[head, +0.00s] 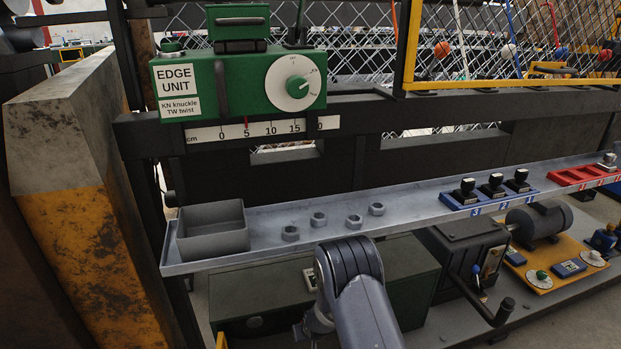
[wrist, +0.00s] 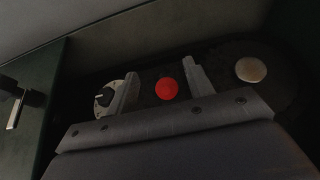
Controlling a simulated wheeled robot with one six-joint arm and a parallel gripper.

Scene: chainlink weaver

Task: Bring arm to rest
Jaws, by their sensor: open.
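My arm (head: 355,290) reaches in from the bottom of the head view, bent, with its upper joint in front of the grey tray shelf. In the head view its end points down and is mostly hidden behind the arm. In the wrist view my gripper (wrist: 160,70) is open, its two fingers apart with nothing held between them. A red round button (wrist: 167,88) shows between the fingers on a dark panel. I cannot tell whether the fingers touch the panel.
A white dial with a black knob (wrist: 105,97) and a pale round button (wrist: 251,69) flank the fingers. The grey shelf (head: 270,208) holds a bin (head: 212,229) and several nuts (head: 319,219). The green edge unit (head: 238,85) stands above. A crank (head: 493,312) juts out at right.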

